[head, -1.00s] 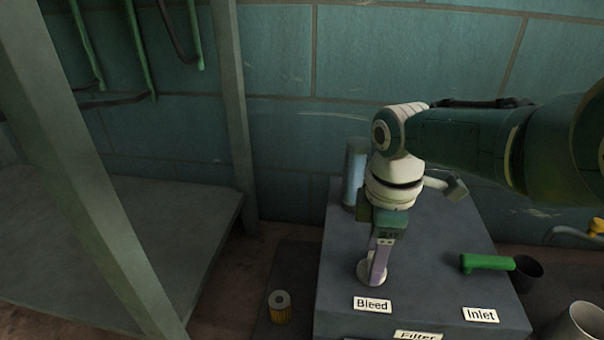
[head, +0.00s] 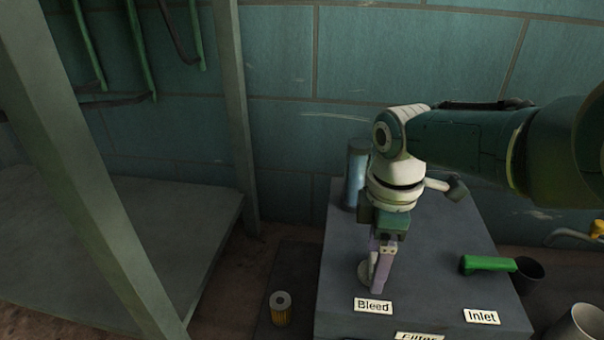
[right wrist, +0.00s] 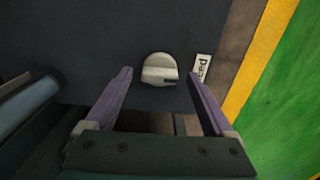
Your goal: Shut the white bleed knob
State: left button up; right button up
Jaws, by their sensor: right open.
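The white bleed knob (head: 364,272) sits on the dark grey block (head: 440,240), just behind the "Bleed" label (head: 373,306). In the head view my right gripper (head: 376,286) partly hides it. In the right wrist view the knob (right wrist: 160,70) is a pale round disc with a raised grip bar and a dark notch on its right. My right gripper (right wrist: 160,80) is open, with one purple finger on each side of the knob and a gap to both. I see no contact. My left gripper is not in view.
A green lever (head: 488,264) stands behind the "Inlet" label (head: 481,317) on the right. A blue-grey cylinder (head: 356,175) stands at the block's back left. A grey shelf (head: 150,230) is at the left.

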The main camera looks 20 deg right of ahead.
notch_tip(320, 180, up, 10)
jog(key=p, duration=0.9)
